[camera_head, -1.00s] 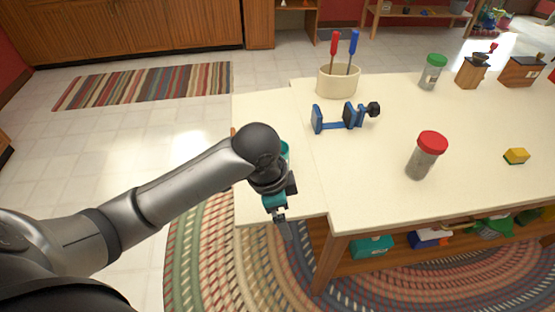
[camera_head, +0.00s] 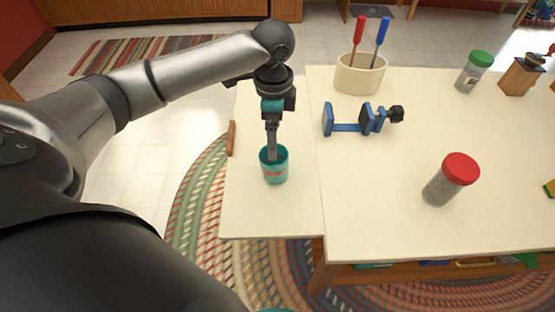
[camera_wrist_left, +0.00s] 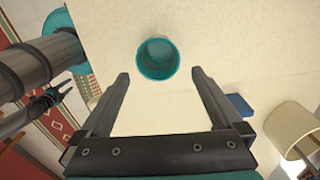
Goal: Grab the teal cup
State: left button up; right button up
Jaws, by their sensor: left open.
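The teal cup (camera_head: 275,168) stands upright on the lower-left part of the cream table, with a small red mark on its side. In the left wrist view the cup (camera_wrist_left: 158,58) shows from above, open and empty, just beyond the fingertips and roughly centred between them. My left gripper (camera_head: 272,155) hangs over the cup's back rim in the head view, seen edge-on. In the wrist view the left gripper (camera_wrist_left: 160,76) has its two fingers wide apart with nothing between them. I cannot tell whether a finger touches the rim. My right gripper is not clearly in view.
A blue clamp (camera_head: 348,127) and a cream crock (camera_head: 358,77) with red- and blue-handled tools stand right of the cup. A red-lidded jar (camera_head: 441,190) stands farther right. A brown handle (camera_head: 231,138) sits at the table's left edge. The table in front of the cup is clear.

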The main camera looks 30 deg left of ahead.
aim_at(276, 172)
pick_arm(q)
notch_tip(276, 172, down, 6)
jog(key=shift+f+b, duration=0.1)
jog(key=shift+b, duration=0.65)
jog(key=shift+f, duration=0.15)
notch_tip(276, 172, down, 5)
jog(key=shift+s+d+r+b, duration=0.15)
jog(key=shift+r+b, duration=0.05)
jog(key=shift+b, duration=0.9)
jog(key=c, duration=1.3)
pick_arm(e)
jog(key=shift+t, duration=0.3)
jog(key=w+d+f, duration=0.1)
jog(key=f, duration=0.1)
jog(key=w+d+f, duration=0.1)
jog(key=w, duration=0.1)
jog(key=shift+w+d+f, duration=0.15)
jog(key=shift+d+f, duration=0.05)
jog(key=shift+f, duration=0.2)
pick_arm(q)
jog(key=shift+o, duration=0.2)
